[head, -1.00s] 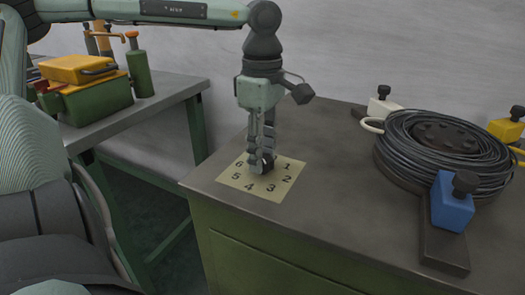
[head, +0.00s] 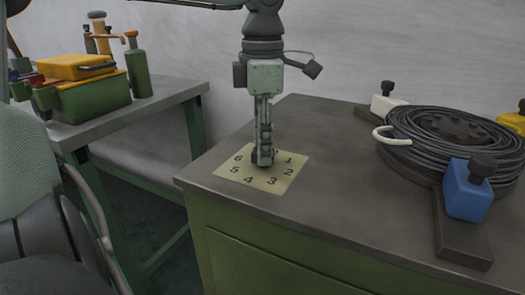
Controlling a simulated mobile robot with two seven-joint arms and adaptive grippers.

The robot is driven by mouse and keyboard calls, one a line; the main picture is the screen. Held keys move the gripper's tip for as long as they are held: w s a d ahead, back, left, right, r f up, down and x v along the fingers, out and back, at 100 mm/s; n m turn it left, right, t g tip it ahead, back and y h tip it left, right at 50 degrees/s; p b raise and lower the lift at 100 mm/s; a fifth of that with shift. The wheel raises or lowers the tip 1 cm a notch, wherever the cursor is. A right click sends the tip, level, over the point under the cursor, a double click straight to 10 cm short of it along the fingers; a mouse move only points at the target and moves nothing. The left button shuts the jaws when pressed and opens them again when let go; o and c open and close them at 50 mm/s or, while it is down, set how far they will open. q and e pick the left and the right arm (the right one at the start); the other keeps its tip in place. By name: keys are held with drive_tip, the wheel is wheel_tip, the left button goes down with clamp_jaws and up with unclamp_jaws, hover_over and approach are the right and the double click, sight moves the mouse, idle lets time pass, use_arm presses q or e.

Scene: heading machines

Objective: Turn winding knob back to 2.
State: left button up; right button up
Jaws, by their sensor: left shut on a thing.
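A pale square dial plate (head: 231,180) with printed numbers lies on the dark worktop near its front left corner. The numbers 1, 2, 3, 4, 5 and 6 show around the knob. My left gripper (head: 263,160) points straight down over the middle of the plate and is shut on the winding knob (head: 256,157). The fingers cover most of the dark knob, so I cannot tell which number it points to. My right gripper is not in view.
A coil of dark cable (head: 455,138) sits at the right of the worktop (head: 335,185), with a blue block (head: 467,190) and a white block (head: 388,107) at its rim. A side table at left carries a green box with a yellow lid (head: 78,66).

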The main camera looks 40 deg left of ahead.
use_arm(q)
drive_tip(key=shift+n+b, duration=0.4)
drive_tip(key=shift+n, duration=0.6)
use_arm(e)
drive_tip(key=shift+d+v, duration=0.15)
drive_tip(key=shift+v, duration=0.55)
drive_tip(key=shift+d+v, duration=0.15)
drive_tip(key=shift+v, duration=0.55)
use_arm(q)
drive_tip(key=o, duration=1.2)
drive_tip(key=shift+c, duration=0.2)
wheel_tip(320, 180, up, 12)
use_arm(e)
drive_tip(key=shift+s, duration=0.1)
